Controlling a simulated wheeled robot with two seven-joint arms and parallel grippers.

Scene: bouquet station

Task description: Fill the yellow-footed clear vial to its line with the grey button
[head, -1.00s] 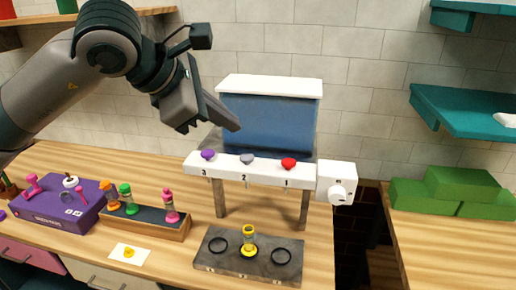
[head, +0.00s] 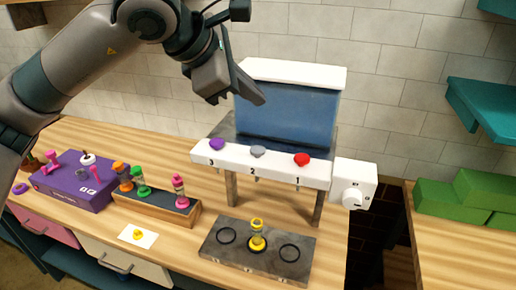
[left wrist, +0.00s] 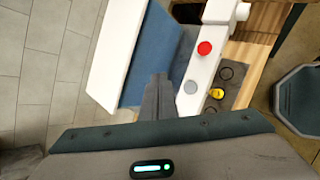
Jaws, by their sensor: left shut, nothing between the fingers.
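The yellow-footed clear vial (head: 257,235) stands upright on the middle ring of the dark base plate (head: 222,262), below the dispenser. It also shows in the left wrist view (left wrist: 217,93). The grey button (head: 258,151) is in the middle of the white panel above label 2, between the purple button (head: 217,144) and the red button (head: 302,159). My left gripper (head: 258,98) is shut and empty, above and behind the grey button in the picture, in front of the blue tank (head: 288,115). The vial's fill level is too small to tell. My right gripper is out of view.
A white dial (head: 354,197) sits at the panel's right end. A rack (head: 156,212) with several coloured vials, a purple box (head: 72,184) and a card with a yellow mark (head: 138,236) are on the left counter. Green blocks (head: 462,197) lie on the right.

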